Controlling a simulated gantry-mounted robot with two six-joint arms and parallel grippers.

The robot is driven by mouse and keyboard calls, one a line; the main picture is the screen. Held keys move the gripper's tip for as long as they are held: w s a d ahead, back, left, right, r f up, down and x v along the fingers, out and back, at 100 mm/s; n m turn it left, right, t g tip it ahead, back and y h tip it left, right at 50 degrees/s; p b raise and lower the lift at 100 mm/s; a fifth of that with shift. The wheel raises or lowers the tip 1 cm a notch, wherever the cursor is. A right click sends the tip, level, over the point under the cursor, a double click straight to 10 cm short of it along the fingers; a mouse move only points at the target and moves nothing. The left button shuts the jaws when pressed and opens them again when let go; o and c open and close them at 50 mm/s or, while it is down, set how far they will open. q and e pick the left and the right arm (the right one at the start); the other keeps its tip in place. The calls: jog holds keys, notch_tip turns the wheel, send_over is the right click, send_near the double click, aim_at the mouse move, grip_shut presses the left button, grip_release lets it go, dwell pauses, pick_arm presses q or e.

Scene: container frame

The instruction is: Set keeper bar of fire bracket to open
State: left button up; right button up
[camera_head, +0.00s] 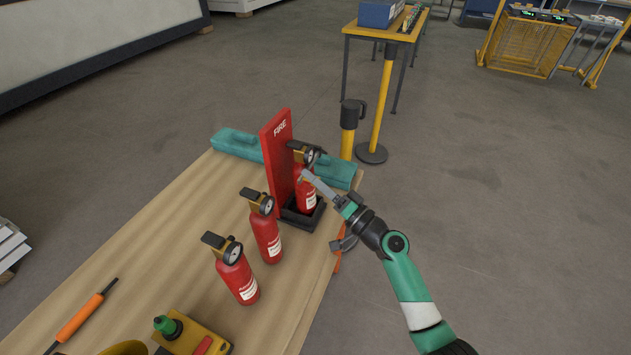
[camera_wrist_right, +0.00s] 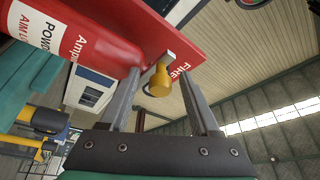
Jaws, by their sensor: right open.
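The fire bracket is an upright red board (camera_head: 277,160) marked FIRE with a black tray (camera_head: 289,216) at its foot. A red extinguisher (camera_head: 306,197) stands in the tray, against the board. My right gripper (camera_head: 309,176) is at the extinguisher's upper right side, partly over it. In the right wrist view my right gripper (camera_wrist_right: 160,66) is open, with a brass knob (camera_wrist_right: 160,82) on a pale metal piece between its fingers. This looks like the keeper bar's end; contact cannot be told. The bar is hard to make out in the head view. My left gripper is out of view.
Two more red extinguishers (camera_head: 265,229) (camera_head: 237,276) stand left of the bracket on the wooden table. A teal case (camera_head: 237,145) lies behind the board. An orange-handled tool (camera_head: 83,316) and a yellow box (camera_head: 190,338) lie nearer. A yellow post (camera_head: 348,130) stands beyond the table.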

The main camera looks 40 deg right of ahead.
jog(key=shift+c, duration=0.2)
grip_shut()
dwell(1.1)
